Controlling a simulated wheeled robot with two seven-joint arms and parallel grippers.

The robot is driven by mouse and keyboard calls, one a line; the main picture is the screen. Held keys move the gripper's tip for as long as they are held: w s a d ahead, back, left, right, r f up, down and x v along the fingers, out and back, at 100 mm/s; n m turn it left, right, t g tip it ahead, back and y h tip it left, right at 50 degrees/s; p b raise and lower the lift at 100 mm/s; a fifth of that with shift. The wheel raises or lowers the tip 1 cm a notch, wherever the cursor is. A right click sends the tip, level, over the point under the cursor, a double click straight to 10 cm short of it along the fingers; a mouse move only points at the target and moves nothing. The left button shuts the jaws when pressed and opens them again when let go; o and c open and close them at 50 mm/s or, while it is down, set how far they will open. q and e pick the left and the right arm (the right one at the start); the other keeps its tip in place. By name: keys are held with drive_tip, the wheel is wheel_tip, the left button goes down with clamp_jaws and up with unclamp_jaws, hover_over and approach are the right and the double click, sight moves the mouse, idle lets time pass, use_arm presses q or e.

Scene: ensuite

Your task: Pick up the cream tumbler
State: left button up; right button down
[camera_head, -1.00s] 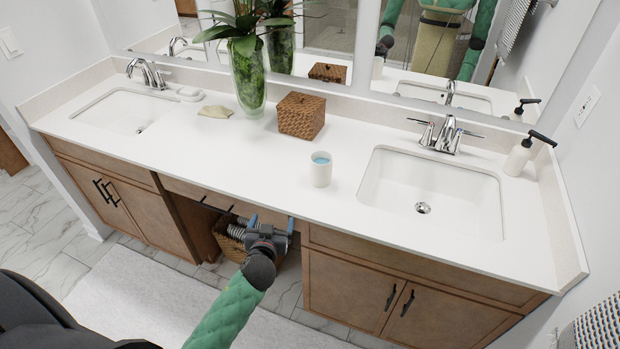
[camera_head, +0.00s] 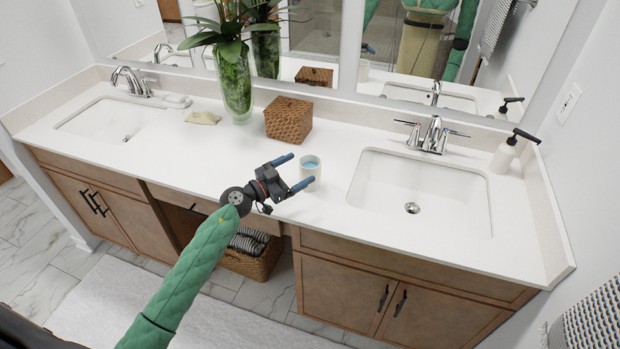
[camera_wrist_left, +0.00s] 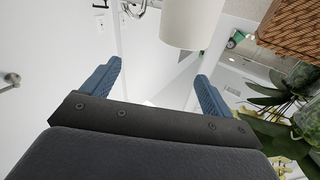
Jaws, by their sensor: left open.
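In the left wrist view the tumbler (camera_wrist_left: 192,22) is at the top, ahead of the fingertips. My left gripper (camera_head: 297,170) is open, with its blue fingers pointing at the tumbler from the left. One fingertip shows near its back side and one near its front side. The wrist view shows nothing between the fingers close to the palm. My right gripper is not in view, apart from what the mirror may show.
A woven box (camera_head: 288,122) stands behind the tumbler, with a plant in a glass vase (camera_head: 236,96) to its left. A faucet (camera_head: 433,134) and soap dispenser (camera_head: 508,153) stand by the right sink (camera_head: 420,200). A folded cloth (camera_head: 203,118) lies farther left. The front counter is clear.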

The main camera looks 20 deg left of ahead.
sight(300, 170)
use_arm(q)
drive_tip(key=w+a+f+g, duration=0.1)
drive_tip(key=g, duration=0.1)
drive_tip(key=w+a+f+g, duration=0.1)
drive_tip(key=w+a+f+g+y, duration=0.1)
drive_tip(key=f+g, duration=0.1)
drive_tip(key=shift+a+f+m+g, duration=0.1)
drive_tip(key=shift+a+m+g, duration=0.2)
drive_tip(key=shift+w+a+f, duration=0.1)
drive_tip(key=shift+a+f, duration=0.05)
drive_tip(key=shift+w+y, duration=0.2)
drive_tip(key=shift+y, duration=0.1)
drive_tip(key=shift+w+d+f+p, duration=0.15)
drive_tip(key=shift+w+d+p, duration=0.05)
drive_tip(key=shift+d+p, duration=0.2)
drive_tip(key=shift+x, duration=0.75)
drive_tip(key=shift+w+d+p, duration=0.1)
drive_tip(key=shift+d+p, duration=0.15)
drive_tip(key=shift+p, duration=0.2)
drive_tip(key=w+d+p, duration=0.2)
drive_tip(key=d, duration=0.1)
drive_tip(key=shift+f, duration=0.25)
drive_tip(key=shift+w+d+f, duration=0.35)
drive_tip(key=shift+f, duration=0.05)
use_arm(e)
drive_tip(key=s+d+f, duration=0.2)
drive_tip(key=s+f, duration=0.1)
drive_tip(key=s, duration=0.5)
